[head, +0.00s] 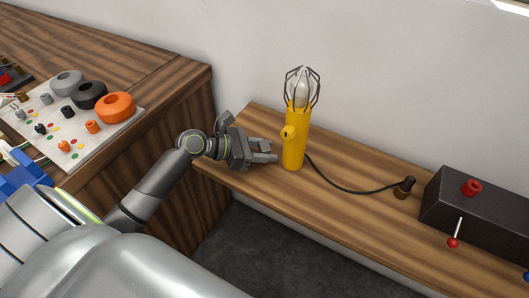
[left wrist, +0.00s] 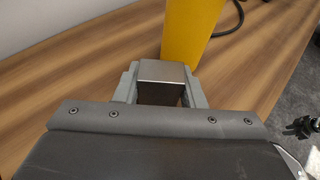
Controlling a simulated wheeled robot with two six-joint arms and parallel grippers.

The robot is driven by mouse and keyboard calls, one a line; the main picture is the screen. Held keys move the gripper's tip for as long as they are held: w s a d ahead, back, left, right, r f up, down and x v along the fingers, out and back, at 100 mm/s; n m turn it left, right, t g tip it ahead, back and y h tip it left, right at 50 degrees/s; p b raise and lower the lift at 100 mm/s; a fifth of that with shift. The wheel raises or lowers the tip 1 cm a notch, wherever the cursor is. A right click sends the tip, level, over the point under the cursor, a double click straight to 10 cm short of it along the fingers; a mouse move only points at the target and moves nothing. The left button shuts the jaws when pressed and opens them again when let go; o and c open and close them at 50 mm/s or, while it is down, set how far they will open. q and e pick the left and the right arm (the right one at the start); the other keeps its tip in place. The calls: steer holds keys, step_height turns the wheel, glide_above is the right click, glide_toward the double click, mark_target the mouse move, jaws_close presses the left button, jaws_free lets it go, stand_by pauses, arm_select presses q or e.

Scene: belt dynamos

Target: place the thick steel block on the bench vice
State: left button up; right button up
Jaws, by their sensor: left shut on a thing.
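My left gripper (head: 265,152) is low over the right-hand wooden bench, just left of the yellow lamp. In the left wrist view, its two grey fingers (left wrist: 165,82) are shut on the thick steel block (left wrist: 163,72), a grey metal piece with a flat, shiny top face. In the head view the block is hard to make out between the fingers. A blue thing (head: 24,184) at the left edge, partly hidden by my arm, may be the bench vice; I cannot tell.
The yellow lamp (head: 294,140) with a wire cage stands close to the gripper; its cable runs right to a plug. A dark box (head: 478,213) with a red knob and lever is farther right. A board (head: 70,150) with rings and pegs lies on the left bench.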

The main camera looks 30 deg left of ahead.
arm_select(q)
steer(key=shift+f, duration=0.3)
steer(key=shift+f, duration=0.1)
steer(key=o, duration=1.3)
steer(key=shift+c, duration=0.2)
